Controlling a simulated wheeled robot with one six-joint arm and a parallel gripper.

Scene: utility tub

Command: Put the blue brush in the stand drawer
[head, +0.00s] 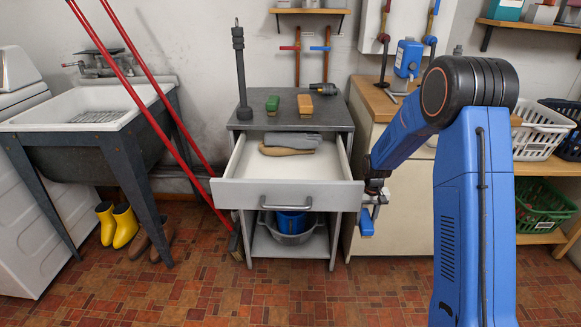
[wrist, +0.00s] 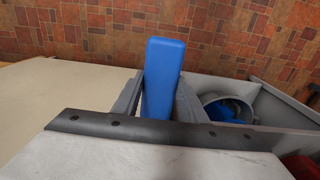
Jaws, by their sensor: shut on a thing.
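The blue brush (head: 367,222) is held in my gripper (head: 373,200), to the right of the open drawer and outside it. In the wrist view the blue brush (wrist: 163,75) shows as a smooth blue block between the two fingers; its bristles cannot be made out. The stand drawer (head: 290,195) is pulled out. A grey item (head: 293,140) and a tan wooden-handled brush (head: 287,151) lie at its back, and its front part is bare. The grey stand (head: 340,122) holds the drawer.
A green brush (head: 272,105), an orange-tan brush (head: 305,105) and a dark drill-like tool (head: 325,89) are on the stand top. Red poles (head: 150,75) lean left of the stand. A cream cabinet (head: 405,215) is right.

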